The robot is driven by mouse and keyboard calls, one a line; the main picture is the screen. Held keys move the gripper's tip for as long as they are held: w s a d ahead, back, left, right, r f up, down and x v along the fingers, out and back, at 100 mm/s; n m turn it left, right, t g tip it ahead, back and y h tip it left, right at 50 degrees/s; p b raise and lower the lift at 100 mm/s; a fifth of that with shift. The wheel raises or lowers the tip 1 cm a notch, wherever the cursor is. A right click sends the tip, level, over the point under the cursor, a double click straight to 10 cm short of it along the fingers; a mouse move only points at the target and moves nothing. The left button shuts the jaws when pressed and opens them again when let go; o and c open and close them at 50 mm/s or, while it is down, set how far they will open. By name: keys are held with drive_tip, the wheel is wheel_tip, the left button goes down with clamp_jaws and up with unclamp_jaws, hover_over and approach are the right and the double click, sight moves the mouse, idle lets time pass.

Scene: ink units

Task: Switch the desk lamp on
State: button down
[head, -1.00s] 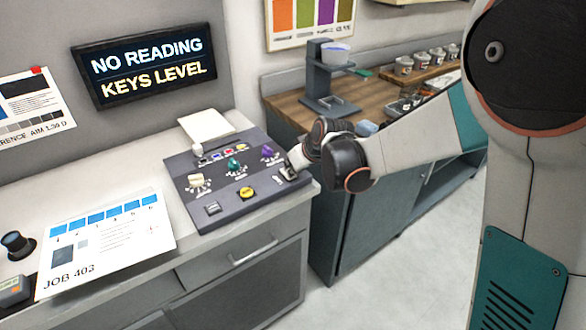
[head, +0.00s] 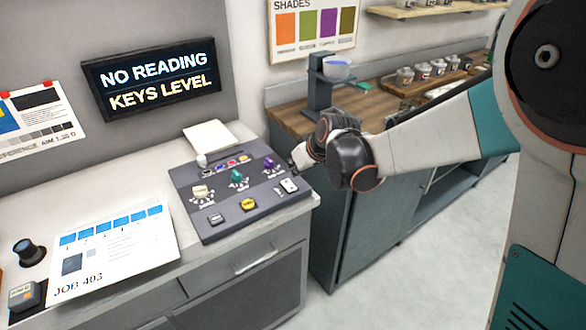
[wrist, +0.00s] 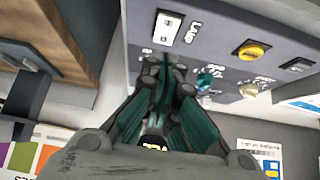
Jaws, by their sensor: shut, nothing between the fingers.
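The white lamp switch (head: 289,185) sits at the right end of the dark control panel (head: 228,221). It also shows in the wrist view (wrist: 164,28), beside lettering that reads as LAMP. I cannot tell which way it is set. My gripper (head: 299,159) is shut and empty, just behind and above the switch, apart from it. In the wrist view its dark and teal fingers (wrist: 165,62) are together, below the switch in the picture. I cannot make out a desk lamp for certain.
The panel also carries a yellow button (head: 248,204), a green knob (head: 237,176), a purple knob (head: 270,163) and a cream knob (head: 200,191). A pale flat panel (head: 209,136) stands behind. A wooden counter (head: 291,120) with a stand (head: 320,90) lies beyond my gripper.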

drive_tip(key=s+d+r+p, duration=0.2)
drive_tip(key=s+d+r, duration=0.1)
drive_tip(key=s+r, duration=0.1)
drive_tip(key=shift+s+d+r, duration=0.15)
drive_tip(key=shift+s+r, duration=0.15)
drive_tip(key=shift+s, duration=0.25)
drive_tip(key=s+d+r+m+h, duration=0.1)
drive_tip(key=s+d+r+m, duration=0.1)
drive_tip(key=s+d, duration=0.3)
drive_tip(key=s+d+r+m+h, duration=0.1)
drive_tip(key=s+d, duration=0.4)
drive_tip(key=s, duration=0.6)
drive_tip(key=s+d+r+m+h, duration=0.2)
drive_tip(key=s+d, duration=0.4)
drive_tip(key=s, duration=0.3)
drive_tip(key=shift+r+m+t+b, duration=0.3)
drive_tip(key=shift+r+m+t, duration=0.1)
drive_tip(key=shift+m, duration=0.5)
drive_tip(key=shift+s, duration=0.1)
